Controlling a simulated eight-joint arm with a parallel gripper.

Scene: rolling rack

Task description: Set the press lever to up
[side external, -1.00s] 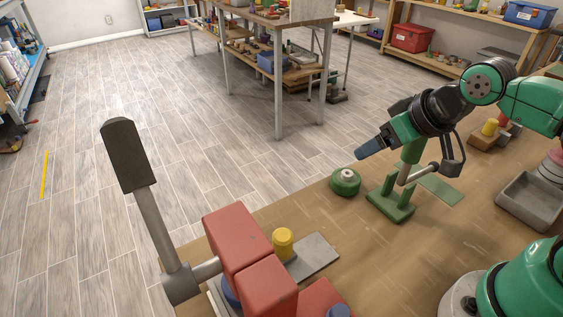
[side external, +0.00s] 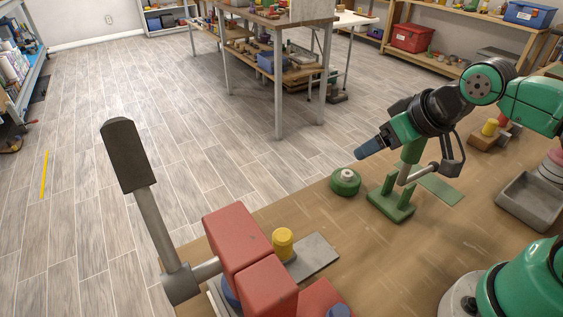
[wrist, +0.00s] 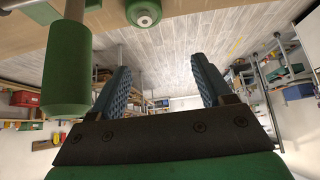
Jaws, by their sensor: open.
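My gripper (side external: 372,148) is open and empty above the far edge of the bench. In the wrist view its two blue ribbed fingers (wrist: 160,78) stand apart with nothing between them. A green stand (side external: 392,205) with an upright post and a grey rod is just below and beside my gripper, partly hidden by the wrist. In the wrist view a green cylinder (wrist: 67,72) is left of the fingers, apart from them. A red machine (side external: 240,240) in the foreground has a grey lever with a dark handle (side external: 129,155), pointing upward and tilted left. I cannot tell which lever is the press's.
A round green part with a pale knob (side external: 345,181) sits at the bench edge; it also shows in the wrist view (wrist: 143,12). A yellow knob (side external: 283,242) is beside the red machine. A grey tray (side external: 531,203) is at right. The bench middle is clear.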

